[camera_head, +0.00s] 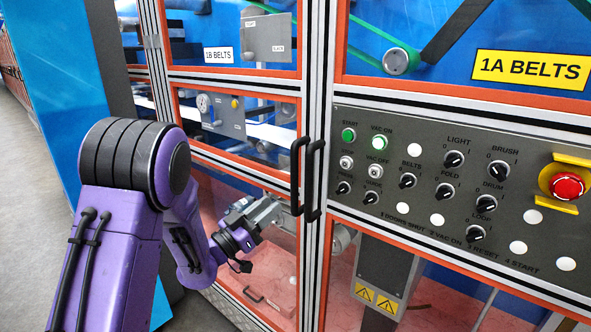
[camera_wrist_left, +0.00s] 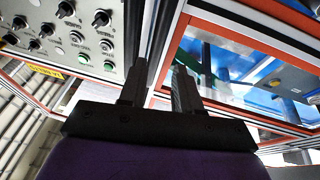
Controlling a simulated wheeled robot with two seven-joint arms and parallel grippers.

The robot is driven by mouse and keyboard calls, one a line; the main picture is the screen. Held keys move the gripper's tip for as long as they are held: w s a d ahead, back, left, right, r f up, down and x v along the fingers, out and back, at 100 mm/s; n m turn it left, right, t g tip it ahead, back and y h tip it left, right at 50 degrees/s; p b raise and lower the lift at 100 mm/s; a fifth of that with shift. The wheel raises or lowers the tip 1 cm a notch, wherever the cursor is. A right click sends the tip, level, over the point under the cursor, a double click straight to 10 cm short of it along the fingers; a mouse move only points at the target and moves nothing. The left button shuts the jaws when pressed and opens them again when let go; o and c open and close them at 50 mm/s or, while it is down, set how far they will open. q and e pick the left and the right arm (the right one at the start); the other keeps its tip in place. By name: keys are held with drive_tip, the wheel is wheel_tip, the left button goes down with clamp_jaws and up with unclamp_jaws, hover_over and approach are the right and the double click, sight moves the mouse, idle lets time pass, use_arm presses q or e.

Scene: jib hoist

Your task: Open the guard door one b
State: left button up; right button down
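Guard door one b (camera_head: 236,75), labelled "1B BELTS", is the clear-panelled, orange-edged door on the left of the machine. It looks closed against the frame. Its black vertical bar handle (camera_head: 296,178) is at its right edge, beside a second black handle (camera_head: 314,180) on the neighbouring door. My left gripper (camera_head: 274,210) is in front of the door's lower panel, just left of the handle's lower end. My right gripper is out of view.
A control panel (camera_head: 446,207) with knobs and buttons and a red emergency stop (camera_head: 567,186) is right of the handles. The "1A BELTS" door (camera_head: 530,70) is above it. Bare floor (camera_head: 25,190) is at the far left.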

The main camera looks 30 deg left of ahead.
use_arm(q)
drive_tip(key=w+d+r+m+h+p, duration=0.1)
drive_tip(key=w+d+r+h+p, duration=0.1)
drive_tip(key=w+r+p, duration=0.4)
drive_tip(key=w+r, duration=0.1)
drive_tip(key=w, duration=0.1)
drive_tip(key=shift+w+r+t, duration=0.3)
drive_tip(key=shift+w, duration=0.1)
drive_tip(key=shift+d, duration=0.1)
clamp_jaws()
